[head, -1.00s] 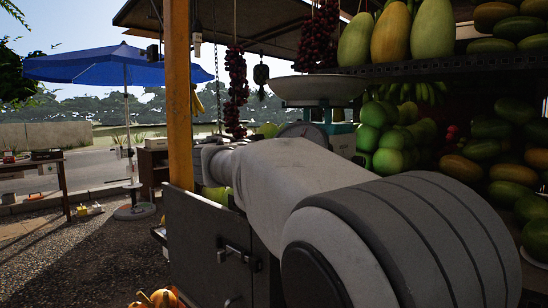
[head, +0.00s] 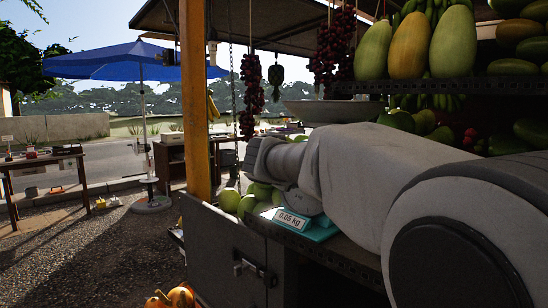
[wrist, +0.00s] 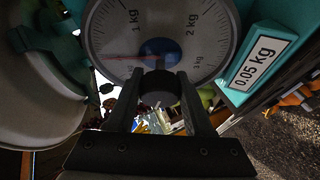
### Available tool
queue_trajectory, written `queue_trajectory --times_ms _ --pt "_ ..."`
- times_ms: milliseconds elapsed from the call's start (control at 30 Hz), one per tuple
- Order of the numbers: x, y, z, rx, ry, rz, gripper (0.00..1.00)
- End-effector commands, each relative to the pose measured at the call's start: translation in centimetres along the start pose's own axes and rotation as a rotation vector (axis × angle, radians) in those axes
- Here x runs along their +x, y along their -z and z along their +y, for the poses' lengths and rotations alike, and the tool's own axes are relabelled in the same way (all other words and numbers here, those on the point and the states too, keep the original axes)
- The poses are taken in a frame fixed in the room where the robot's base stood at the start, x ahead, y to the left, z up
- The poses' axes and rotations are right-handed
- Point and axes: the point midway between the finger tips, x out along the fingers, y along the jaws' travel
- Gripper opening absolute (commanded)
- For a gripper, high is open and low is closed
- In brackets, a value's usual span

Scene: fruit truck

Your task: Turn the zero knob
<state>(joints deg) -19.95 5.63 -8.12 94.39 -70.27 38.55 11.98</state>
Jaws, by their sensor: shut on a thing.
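The zero knob (wrist: 157,86) is a dark round knob at the lower edge of the scale's dial (wrist: 190,28) in the wrist view. My gripper (wrist: 157,93) is shut on it, with one finger on each side. A thin red pointer shows on the dial above the knob. The teal scale carries a "0.05 kg" label (wrist: 262,60). In the head view, the scale's teal base (head: 322,233) and grey pan (head: 336,110) show beside my arm.
Green fruit (head: 240,202) lies left of the scale on the stall counter. An orange post (head: 196,100) stands close on the left. Dark red bunches (head: 252,95) hang above, and papayas (head: 408,45) fill a shelf on the right. Open ground lies left of the stall.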

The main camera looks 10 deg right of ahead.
Motion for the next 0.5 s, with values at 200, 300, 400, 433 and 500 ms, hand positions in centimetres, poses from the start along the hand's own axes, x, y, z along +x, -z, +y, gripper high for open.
queue_trajectory --times_ms 200,300,400,433,500 --pt "-0.25 0.18 0.79 -0.168 0.082 -0.008 0.00" --pt "-0.23 0.21 0.69 -0.234 0.114 -0.009 0.00" --pt "-0.20 0.17 0.59 -0.293 0.141 -0.011 0.00" --pt "-0.19 0.16 0.57 -0.306 0.148 -0.011 0.00" --pt "-0.17 0.14 0.52 -0.339 0.163 -0.012 0.00"
